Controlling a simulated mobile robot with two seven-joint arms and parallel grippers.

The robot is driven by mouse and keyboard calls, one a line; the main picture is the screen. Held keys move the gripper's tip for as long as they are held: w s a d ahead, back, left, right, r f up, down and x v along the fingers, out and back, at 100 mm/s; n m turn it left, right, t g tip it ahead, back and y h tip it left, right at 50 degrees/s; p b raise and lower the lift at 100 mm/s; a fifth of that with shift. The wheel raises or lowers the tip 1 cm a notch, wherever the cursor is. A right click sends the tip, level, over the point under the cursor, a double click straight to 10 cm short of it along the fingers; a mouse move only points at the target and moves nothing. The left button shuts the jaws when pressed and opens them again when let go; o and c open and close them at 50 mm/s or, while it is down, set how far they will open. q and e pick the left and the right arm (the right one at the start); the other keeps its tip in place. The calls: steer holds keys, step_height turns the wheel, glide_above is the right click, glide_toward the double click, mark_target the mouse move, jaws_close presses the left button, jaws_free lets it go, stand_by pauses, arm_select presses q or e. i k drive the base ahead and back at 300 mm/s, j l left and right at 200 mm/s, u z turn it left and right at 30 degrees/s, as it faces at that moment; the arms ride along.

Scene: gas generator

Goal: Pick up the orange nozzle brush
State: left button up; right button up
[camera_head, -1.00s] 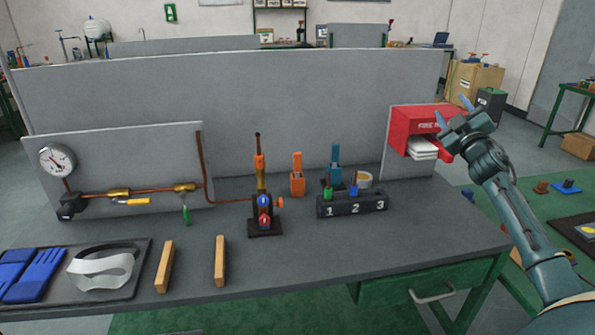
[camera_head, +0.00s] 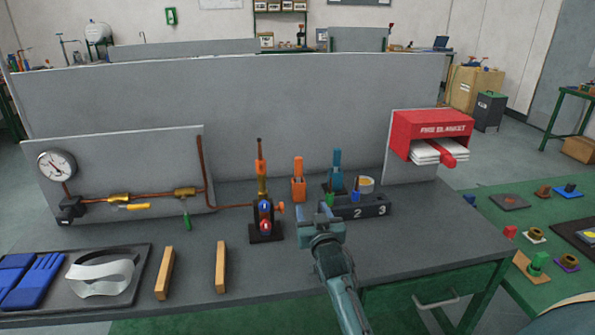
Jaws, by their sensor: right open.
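An orange upright piece (camera_head: 298,181) stands at the back of the grey bench, right of the torch stand; it is the best match for the orange nozzle brush, but its bristles cannot be made out. My right gripper (camera_head: 318,214) is open and empty, in front of and below that piece in the picture, its fingers pointing away from me. It covers the left end of the black numbered block (camera_head: 372,207), hiding number 1. A green piece (camera_head: 330,198) and a blue piece (camera_head: 356,187) stand in the block. My left gripper is not in view.
The torch stand (camera_head: 265,222) with its orange-topped torch is left of the orange piece. A teal upright piece (camera_head: 337,172) and a tape roll (camera_head: 366,184) are behind the block. A red fire blanket box (camera_head: 430,127) is at right.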

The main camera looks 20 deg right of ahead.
mark_target(299, 160)
steer(key=i+l, duration=0.25)
steer(key=i, duration=0.15)
steer(key=i+l, duration=0.2)
steer(key=i, duration=0.25)
